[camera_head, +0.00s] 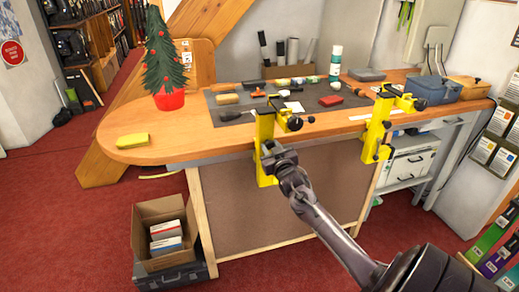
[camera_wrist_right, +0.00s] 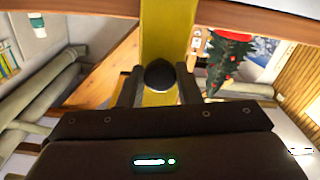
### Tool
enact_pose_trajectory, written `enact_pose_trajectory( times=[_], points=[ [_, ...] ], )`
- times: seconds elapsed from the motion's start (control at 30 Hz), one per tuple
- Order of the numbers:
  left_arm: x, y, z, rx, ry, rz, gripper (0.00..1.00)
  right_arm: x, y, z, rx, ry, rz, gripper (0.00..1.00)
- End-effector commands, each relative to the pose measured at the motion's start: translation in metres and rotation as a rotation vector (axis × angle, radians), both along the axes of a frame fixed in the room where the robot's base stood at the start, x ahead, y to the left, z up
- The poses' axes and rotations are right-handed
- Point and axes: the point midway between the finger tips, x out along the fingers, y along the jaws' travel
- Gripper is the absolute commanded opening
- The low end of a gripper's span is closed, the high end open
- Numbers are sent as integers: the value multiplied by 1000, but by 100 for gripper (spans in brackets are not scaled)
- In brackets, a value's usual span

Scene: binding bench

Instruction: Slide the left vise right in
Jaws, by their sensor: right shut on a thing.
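The left vise (camera_head: 264,128) is yellow with black screws and is clamped upright on the bench's front edge. My right gripper (camera_head: 272,152) is at its front, below the bench top, shut on the vise's dark round knob. In the right wrist view the gripper (camera_wrist_right: 160,80) has its fingers on either side of this knob (camera_wrist_right: 159,74), with the yellow vise body (camera_wrist_right: 167,25) behind. The fingers hide part of the knob. My left gripper is not in view.
The wooden bench (camera_head: 195,136) carries a dark mat with tools, a small tree (camera_head: 164,60) in a red pot, and a yellow block (camera_head: 132,140). A second yellow vise (camera_head: 376,135) stands to the right.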

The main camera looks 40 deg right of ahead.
Motion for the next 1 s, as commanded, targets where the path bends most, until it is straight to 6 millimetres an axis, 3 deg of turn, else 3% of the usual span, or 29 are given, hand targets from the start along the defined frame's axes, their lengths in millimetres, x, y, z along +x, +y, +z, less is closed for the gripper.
enact_pose_trajectory(
  times=[0.13,0.43,0.47,0.6,1.0],
  points=[
    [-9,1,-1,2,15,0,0,-3,-6,0,0,-1,-4,0],
    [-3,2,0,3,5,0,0,-3,-7,1,-2,0,-7,0],
    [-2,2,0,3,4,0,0,-3,-7,1,-2,-1,-8,34],
    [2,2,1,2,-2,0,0,-3,-7,1,-1,-1,-6,52],
    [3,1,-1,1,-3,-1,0,-11,-1,-2,0,1,-2,52]
  ],
)
